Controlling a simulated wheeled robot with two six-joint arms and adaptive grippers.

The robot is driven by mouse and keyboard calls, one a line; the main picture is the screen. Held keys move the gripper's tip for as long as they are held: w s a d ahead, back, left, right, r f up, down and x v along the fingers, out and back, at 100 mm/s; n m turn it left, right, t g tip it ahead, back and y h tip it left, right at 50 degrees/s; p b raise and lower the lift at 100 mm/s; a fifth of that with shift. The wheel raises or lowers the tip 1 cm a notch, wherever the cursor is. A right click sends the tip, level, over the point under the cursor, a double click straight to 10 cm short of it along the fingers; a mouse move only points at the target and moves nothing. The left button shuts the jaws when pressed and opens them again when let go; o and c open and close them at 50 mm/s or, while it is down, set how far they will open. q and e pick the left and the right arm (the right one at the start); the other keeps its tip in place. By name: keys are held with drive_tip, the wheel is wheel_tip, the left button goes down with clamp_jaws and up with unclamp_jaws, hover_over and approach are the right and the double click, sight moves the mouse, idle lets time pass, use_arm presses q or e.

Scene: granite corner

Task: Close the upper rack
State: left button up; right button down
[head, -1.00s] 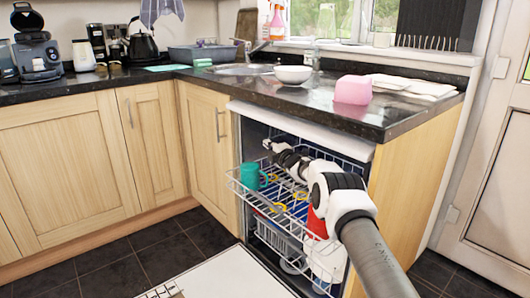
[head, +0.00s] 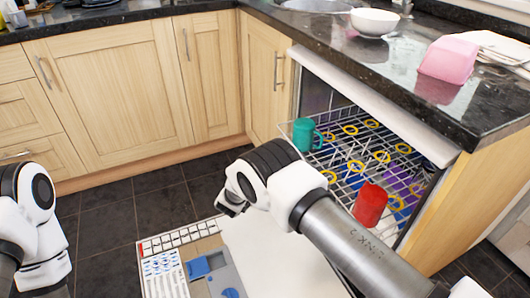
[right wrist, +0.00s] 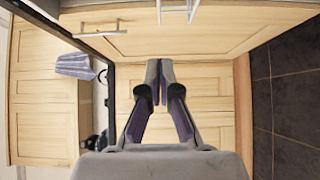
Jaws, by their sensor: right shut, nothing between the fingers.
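The upper rack (head: 342,140) of the dishwasher is a wire basket, pulled out under the counter in the head view. A teal mug (head: 304,134) stands at its left corner, and a red cup (head: 370,204) is near its front right. Several yellow rings show among the wires. My right gripper (head: 228,207) is in front of the rack, to its left and above the lowered door, apart from the rack. The right wrist view shows its fingers (right wrist: 160,72) together and empty, facing the wooden cabinets. My right forearm hides part of the rack's front.
The black counter (head: 400,75) overhangs the rack and bears a white bowl (head: 374,21) and a pink container (head: 448,60). Dark floor is clear at left.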

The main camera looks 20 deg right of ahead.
sight(281, 132)
drive_tip(key=w+d, duration=0.2)
drive_tip(key=w+d+b, duration=0.1)
drive_tip(key=w+d, duration=0.1)
drive_tip(key=d, duration=0.1)
drive_tip(key=w+d+b, duration=0.1)
drive_tip(key=w+d, duration=0.1)
drive_tip(key=shift+d+f, duration=0.1)
drive_tip(key=shift+d, duration=0.4)
drive_tip(key=shift+d, duration=0.1)
